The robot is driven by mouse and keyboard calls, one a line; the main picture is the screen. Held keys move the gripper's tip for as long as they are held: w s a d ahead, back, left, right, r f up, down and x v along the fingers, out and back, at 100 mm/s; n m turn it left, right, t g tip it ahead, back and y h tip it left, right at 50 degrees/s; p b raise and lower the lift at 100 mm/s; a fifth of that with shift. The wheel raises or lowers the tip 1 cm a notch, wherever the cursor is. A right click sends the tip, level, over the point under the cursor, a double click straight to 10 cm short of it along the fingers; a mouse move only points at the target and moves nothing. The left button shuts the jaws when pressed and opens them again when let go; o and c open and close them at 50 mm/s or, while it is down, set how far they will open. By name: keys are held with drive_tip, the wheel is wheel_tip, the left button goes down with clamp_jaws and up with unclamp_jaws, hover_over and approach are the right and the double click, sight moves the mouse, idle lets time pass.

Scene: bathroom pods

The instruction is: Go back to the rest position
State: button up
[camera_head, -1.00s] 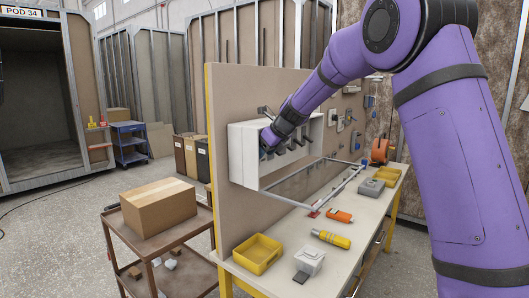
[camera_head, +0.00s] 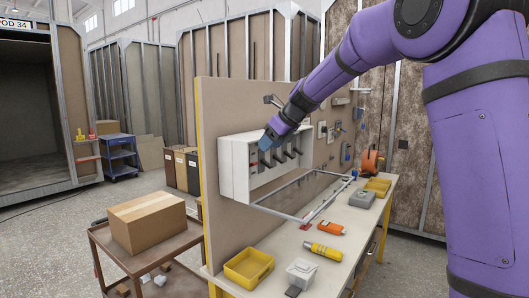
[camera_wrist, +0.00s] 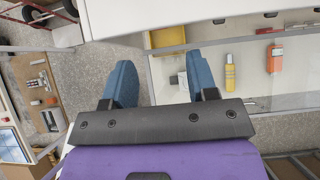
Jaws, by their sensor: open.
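My gripper (camera_wrist: 163,84) shows in the wrist view with its two blue fingers spread apart and nothing between them. In the head view my gripper (camera_head: 268,142) is at the front of the white wall box (camera_head: 234,172), near its row of dark switches (camera_head: 280,157). The arm reaches in from the upper right. I cannot tell whether the fingers touch the box.
Below the box, a hinged frame (camera_head: 293,217) juts over the workbench (camera_head: 335,247). The bench holds a yellow bin (camera_head: 249,267), a yellow tool (camera_head: 323,251) and an orange tool (camera_head: 330,228). A cart with a cardboard box (camera_head: 148,222) stands at left.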

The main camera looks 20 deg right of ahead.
drive_tip(key=shift+s+d+r, duration=0.1)
drive_tip(key=shift+s+r, duration=0.05)
drive_tip(key=shift+r, duration=0.15)
drive_tip(key=s+r+n+h, duration=0.1)
drive_tip(key=s+r+n, duration=0.1)
drive_tip(key=s+n, duration=1.6)
drive_tip(key=s+d+f+n+h, duration=0.1)
drive_tip(key=s+f+n, duration=0.1)
drive_tip(key=s, duration=0.6)
drive_tip(key=s+d+f+n+h, duration=0.1)
drive_tip(key=s+f+n, duration=0.2)
drive_tip(key=s+n, duration=0.2)
drive_tip(key=s+d+f+n+g+h, duration=0.1)
drive_tip(key=s+f+n, duration=0.1)
drive_tip(key=s, duration=1)
drive_tip(key=shift+f+n+h, duration=0.25)
drive_tip(key=shift+n+h, duration=0.05)
drive_tip(key=shift+n, duration=0.6)
drive_tip(key=shift+s, duration=0.1)
